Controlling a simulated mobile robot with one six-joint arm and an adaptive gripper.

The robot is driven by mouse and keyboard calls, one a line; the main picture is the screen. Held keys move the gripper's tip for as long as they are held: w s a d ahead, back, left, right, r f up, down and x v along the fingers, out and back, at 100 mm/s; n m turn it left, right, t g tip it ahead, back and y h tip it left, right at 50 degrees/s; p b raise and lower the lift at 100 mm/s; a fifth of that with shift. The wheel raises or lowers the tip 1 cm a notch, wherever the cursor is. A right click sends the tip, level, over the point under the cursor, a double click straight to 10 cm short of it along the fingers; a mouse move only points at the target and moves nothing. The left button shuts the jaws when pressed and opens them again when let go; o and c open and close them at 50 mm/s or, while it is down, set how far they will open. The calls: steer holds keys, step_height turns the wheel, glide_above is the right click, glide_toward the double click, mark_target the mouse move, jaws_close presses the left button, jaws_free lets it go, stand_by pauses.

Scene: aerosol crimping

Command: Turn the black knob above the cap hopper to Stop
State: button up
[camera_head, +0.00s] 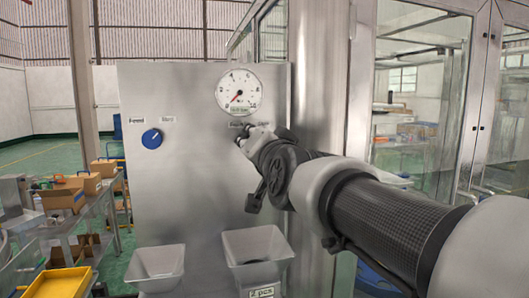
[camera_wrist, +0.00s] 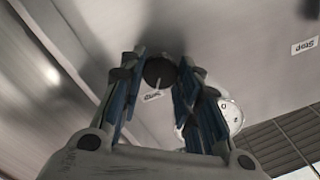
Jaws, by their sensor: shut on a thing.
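The black knob (camera_wrist: 159,71) is round and dark, on the grey panel (camera_head: 185,195). In the wrist view it sits between the fingertips of my gripper (camera_wrist: 160,77), which is shut on it. A pale pointer line on the knob points toward a small white label (camera_wrist: 153,97), whose word I cannot read surely. In the head view my gripper (camera_head: 246,133) reaches the panel from the right, just below the gauge, and hides the knob. A label (camera_head: 236,124) shows by the fingertips. The right hopper (camera_head: 282,257) is below my gripper.
A round gauge (camera_head: 239,90) is above my gripper. A blue knob (camera_head: 152,139) with two labels is to the left. Another hopper (camera_head: 155,281) stands at lower left. A steel post (camera_head: 319,80) and glass enclosure (camera_head: 420,90) are on the right. A Stop label (camera_wrist: 304,46) shows upside down.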

steer(key=shift+m, duration=0.5)
steer(key=o, duration=1.1)
steer(key=shift+c, duration=0.2)
steer(key=v, duration=0.7)
steer(key=shift+s, duration=0.25)
steer(key=shift+d, duration=0.1)
